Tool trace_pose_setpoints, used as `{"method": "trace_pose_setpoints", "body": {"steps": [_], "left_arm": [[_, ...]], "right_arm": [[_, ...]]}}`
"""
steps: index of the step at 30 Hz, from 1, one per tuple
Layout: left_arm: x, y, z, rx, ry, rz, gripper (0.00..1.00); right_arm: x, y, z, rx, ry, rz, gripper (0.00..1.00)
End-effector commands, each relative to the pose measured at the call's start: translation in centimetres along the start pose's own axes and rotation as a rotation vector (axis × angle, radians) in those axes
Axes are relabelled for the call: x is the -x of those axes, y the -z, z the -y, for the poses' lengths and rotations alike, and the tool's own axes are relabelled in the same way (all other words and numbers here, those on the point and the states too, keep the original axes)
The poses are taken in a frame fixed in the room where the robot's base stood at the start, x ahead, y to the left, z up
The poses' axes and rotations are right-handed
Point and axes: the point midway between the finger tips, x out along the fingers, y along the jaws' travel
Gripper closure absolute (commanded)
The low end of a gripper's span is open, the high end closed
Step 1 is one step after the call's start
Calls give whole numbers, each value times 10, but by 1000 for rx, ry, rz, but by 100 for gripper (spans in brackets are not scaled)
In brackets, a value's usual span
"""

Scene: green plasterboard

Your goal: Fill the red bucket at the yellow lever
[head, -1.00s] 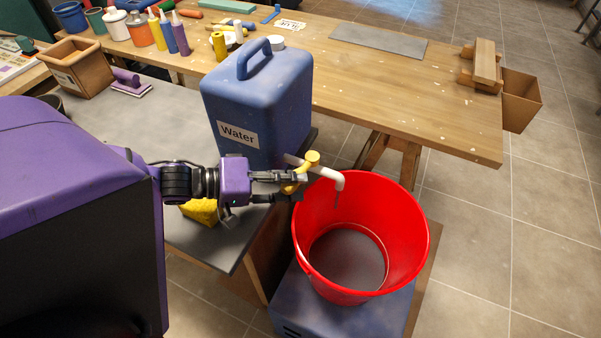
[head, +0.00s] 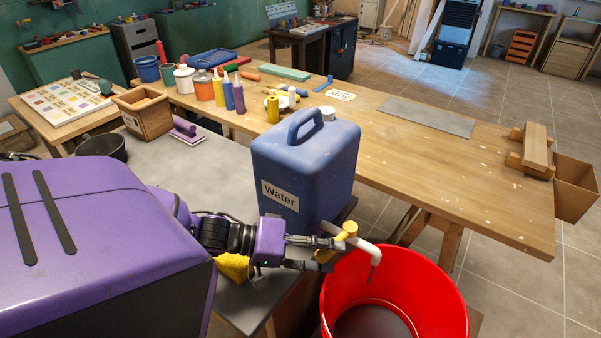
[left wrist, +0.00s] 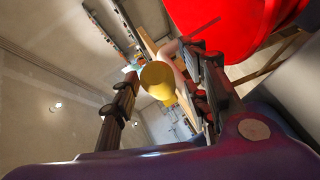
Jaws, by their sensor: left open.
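The blue water jug (head: 305,165), labelled "Water", stands on the grey bench top. Its white spout (head: 362,248) with the yellow lever (head: 348,230) reaches over the red bucket (head: 440,285), cut off by the lower edge. A short thin dark line hangs below the spout; I cannot tell if it is water. The bucket's inside bottom looks dark; its fill is unclear. My left gripper (head: 327,255) is open at the lever. In the left wrist view the yellow lever (left wrist: 158,80) shows between the parted fingers. My right gripper is out of view.
A yellow sponge (head: 233,266) lies on the grey bench top (head: 190,172) beside my left wrist. A wooden workbench (head: 400,150) with bottles and tools runs behind the jug. Tiled floor (head: 530,265) is clear at the right.

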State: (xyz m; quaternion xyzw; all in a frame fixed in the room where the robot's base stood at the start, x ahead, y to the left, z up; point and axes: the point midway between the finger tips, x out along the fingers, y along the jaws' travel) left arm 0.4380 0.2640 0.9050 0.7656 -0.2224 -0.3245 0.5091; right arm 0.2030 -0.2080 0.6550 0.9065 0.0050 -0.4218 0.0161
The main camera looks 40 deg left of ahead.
Motion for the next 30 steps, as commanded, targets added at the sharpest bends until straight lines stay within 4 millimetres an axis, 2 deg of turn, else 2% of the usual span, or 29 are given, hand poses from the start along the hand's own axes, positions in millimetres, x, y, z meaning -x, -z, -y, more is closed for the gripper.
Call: {"method": "trace_pose_setpoints", "body": {"steps": [5, 21, 30], "left_arm": [[14, -1, 2, 2, 5, 0, 58], [97, -1, 2, 1, 5, 1, 58], [118, 0, 0, -1, 1, 1, 58]], "right_arm": [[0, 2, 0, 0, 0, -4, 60], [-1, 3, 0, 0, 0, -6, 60], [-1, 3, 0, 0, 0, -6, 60]]}}
